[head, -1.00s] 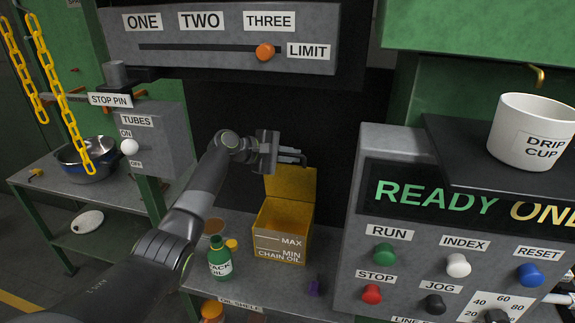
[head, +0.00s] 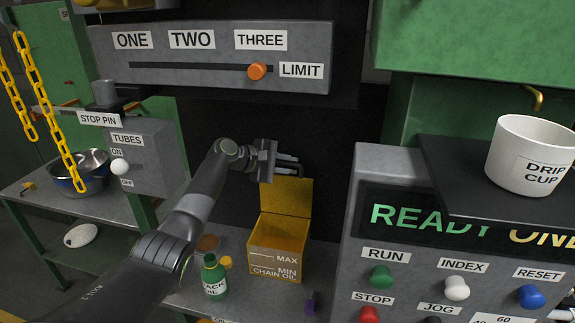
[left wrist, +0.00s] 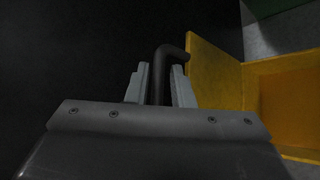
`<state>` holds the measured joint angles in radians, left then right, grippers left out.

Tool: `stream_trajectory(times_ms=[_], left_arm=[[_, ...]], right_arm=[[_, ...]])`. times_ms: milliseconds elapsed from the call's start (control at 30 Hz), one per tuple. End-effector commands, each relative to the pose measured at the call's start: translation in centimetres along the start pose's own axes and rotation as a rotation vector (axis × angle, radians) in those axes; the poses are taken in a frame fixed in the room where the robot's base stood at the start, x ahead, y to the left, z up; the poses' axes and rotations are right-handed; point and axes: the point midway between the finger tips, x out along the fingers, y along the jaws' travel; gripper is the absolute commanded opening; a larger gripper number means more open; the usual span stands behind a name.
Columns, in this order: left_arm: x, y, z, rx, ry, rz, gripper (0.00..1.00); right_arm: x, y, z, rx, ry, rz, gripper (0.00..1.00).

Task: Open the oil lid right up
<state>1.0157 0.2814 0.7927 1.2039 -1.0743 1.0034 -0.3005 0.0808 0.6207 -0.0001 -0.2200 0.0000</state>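The yellow chain oil box (head: 276,265) stands on the shelf, its top uncovered. Its yellow lid (head: 287,202) stands about upright at the back edge. My left gripper (head: 292,164) is at the top of the lid. In the left wrist view, a dark bent handle (left wrist: 160,78) runs between the fingers of my left gripper (left wrist: 160,72) and turns toward the yellow lid (left wrist: 213,75). The fingers are close along both sides of the handle and look shut on it. My right gripper is in neither view.
The grey control panel (head: 345,225) rises close on the right. The LIMIT slider panel (head: 212,62) is above my gripper.

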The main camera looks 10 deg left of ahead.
Motion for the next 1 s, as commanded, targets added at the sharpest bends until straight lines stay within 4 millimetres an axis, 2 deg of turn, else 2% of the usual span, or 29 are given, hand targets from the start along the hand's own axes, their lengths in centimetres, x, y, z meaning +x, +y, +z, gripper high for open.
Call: stream_trajectory(times_ms=[100, 333, 467, 800, 1000], left_arm=[[0.0, 0.0, 0.0, 0.001, 0.0, 0.0, 0.32], [0.0, 0.1, 0.0, 0.002, 0.0, 0.0, 0.32], [-0.3, 0.8, 0.3, 0.005, 0.0, 0.003, 0.32], [-2.8, 6.1, 2.9, 0.009, -0.001, 0.008, 0.32], [-3.8, 8.0, 3.8, 0.004, 0.0, 0.004, 0.32]], right_arm=[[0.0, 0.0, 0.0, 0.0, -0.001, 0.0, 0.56], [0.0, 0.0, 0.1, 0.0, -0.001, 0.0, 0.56], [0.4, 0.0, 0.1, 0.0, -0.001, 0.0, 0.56], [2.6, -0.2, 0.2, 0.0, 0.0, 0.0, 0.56], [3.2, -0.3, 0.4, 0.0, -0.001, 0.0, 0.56]])
